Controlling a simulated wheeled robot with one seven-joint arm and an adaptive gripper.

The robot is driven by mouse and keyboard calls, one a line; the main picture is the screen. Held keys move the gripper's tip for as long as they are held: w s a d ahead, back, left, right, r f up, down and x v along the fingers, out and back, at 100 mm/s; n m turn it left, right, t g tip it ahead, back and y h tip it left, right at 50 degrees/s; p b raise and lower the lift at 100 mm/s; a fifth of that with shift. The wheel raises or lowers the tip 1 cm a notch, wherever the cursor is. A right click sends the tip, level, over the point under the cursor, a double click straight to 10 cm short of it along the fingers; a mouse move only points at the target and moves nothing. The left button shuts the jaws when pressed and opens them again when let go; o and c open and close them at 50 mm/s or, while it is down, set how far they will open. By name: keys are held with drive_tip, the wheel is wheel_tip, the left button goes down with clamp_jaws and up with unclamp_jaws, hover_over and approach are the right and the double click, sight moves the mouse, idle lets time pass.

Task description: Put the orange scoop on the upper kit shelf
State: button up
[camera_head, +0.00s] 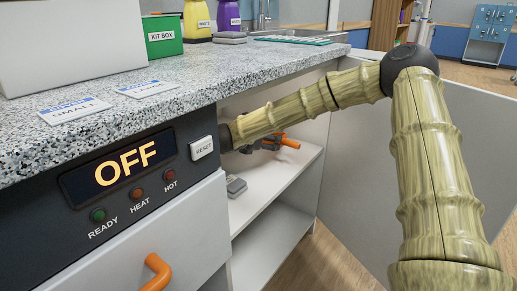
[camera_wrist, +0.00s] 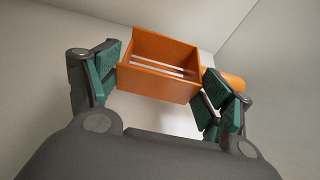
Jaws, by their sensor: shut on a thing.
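The orange scoop (camera_wrist: 158,68) is a box-shaped scoop with a slot in its base. My gripper (camera_wrist: 160,88) has its green-padded fingers on either side of it and is shut on it. The scoop's rounded handle (camera_wrist: 228,80) sticks out at the right finger. In the head view my gripper (camera_head: 264,143) is inside the open cabinet under the counter, and the orange handle (camera_head: 289,143) shows beside it. The upper kit shelf (camera_head: 272,188) is the white board below. I cannot tell whether the scoop touches the shelf.
A grey block (camera_head: 236,187) lies at the left on the upper shelf. A lower shelf (camera_head: 272,240) is beneath. The open cabinet door (camera_head: 365,160) stands at the right, behind my arm. The speckled counter (camera_head: 215,75) is above. A drawer with an orange handle (camera_head: 157,272) is at the left.

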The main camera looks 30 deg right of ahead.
drive_tip(key=w, duration=0.1)
drive_tip(key=w+b, duration=0.1)
drive_tip(key=w, duration=0.3)
drive_tip(key=shift+d+f+b, duration=0.3)
drive_tip(key=shift+d+b, duration=0.1)
wheel_tip(320, 180, down, 4)
drive_tip(key=b, duration=0.2)
drive_tip(key=shift+r+b, duration=0.25)
drive_tip(key=shift+b, duration=0.05)
drive_tip(key=shift+r, duration=0.1)
drive_tip(key=o, duration=1.1)
drive_tip(key=shift+a+r, duration=0.1)
drive_tip(key=shift+a, duration=0.15)
drive_tip(key=shift+p+v, duration=0.55)
drive_tip(key=shift+v, duration=2.9)
